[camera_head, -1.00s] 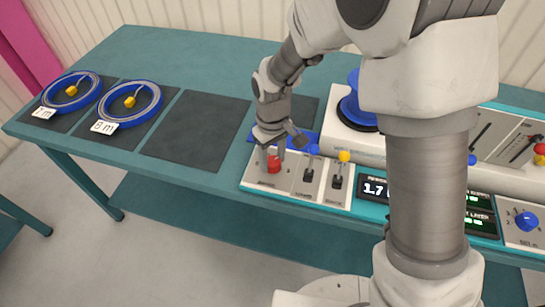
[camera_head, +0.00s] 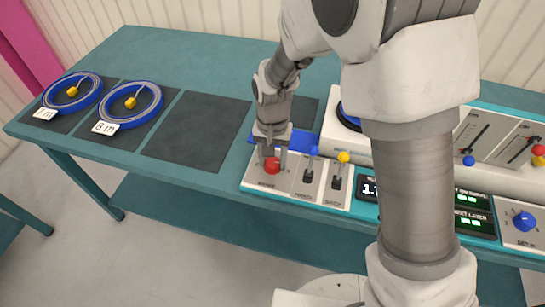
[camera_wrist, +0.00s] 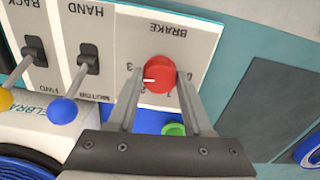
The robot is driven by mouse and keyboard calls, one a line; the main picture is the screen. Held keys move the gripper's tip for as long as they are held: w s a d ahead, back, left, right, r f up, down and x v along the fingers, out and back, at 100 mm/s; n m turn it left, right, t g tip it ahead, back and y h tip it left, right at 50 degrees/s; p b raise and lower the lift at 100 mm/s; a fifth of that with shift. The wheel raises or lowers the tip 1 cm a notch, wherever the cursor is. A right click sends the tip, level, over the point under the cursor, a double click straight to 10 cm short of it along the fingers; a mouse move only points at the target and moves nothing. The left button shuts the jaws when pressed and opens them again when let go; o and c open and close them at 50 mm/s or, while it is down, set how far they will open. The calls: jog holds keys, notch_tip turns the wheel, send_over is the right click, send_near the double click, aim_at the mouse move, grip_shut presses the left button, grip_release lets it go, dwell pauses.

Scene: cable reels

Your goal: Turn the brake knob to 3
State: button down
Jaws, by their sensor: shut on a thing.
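The brake knob (camera_head: 272,166) is red and round, on a white panel at the left end of the console. In the wrist view the knob (camera_wrist: 160,75) shows under the upside-down word BRAKE, with a dial of numbers around it. Its white pointer mark faces left in that view, toward the side of the 3; whether it lines up exactly I cannot tell. My gripper (camera_head: 273,158) is over the panel, shut on the knob, with one finger on each side. The fingers (camera_wrist: 158,88) partly cover the dial numbers.
Beside the knob stand a blue-tipped lever (camera_head: 313,151) and a yellow-tipped lever (camera_head: 343,157). A green button (camera_wrist: 173,129) lies close to the fingers. Blue cable reels (camera_head: 131,102) rest on dark mats at the left. An empty mat (camera_head: 196,132) lies between.

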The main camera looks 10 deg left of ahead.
aim_at(273, 161)
jog(key=shift+m, duration=0.7)
jog(key=shift+c, duration=1.6)
grip_release()
notch_tip(273, 161, up, 18)
jog(key=p, duration=0.2)
jog(key=shift+f+p, duration=0.25)
jog(key=shift+p, duration=0.1)
jog(key=s+d+r+t+p, duration=0.1)
jog(key=s+d+r+t, duration=0.1)
jog(key=s+d+r, duration=0.2)
jog(key=s+d+r+t+p, duration=0.1)
jog(key=s+d+r, duration=0.3)
jog(key=d, duration=0.7)
jog(key=s+d+r+n+t+p, duration=0.1)
jog(key=s+d+r+t, duration=0.1)
jog(key=s+d+r, duration=0.2)
jog(key=s+d, duration=0.2)
jog(key=d, duration=0.2)
jog(key=shift+d+r+t, duration=0.15)
jog(key=shift+r+t, duration=0.1)
jog(key=shift+t, duration=0.05)
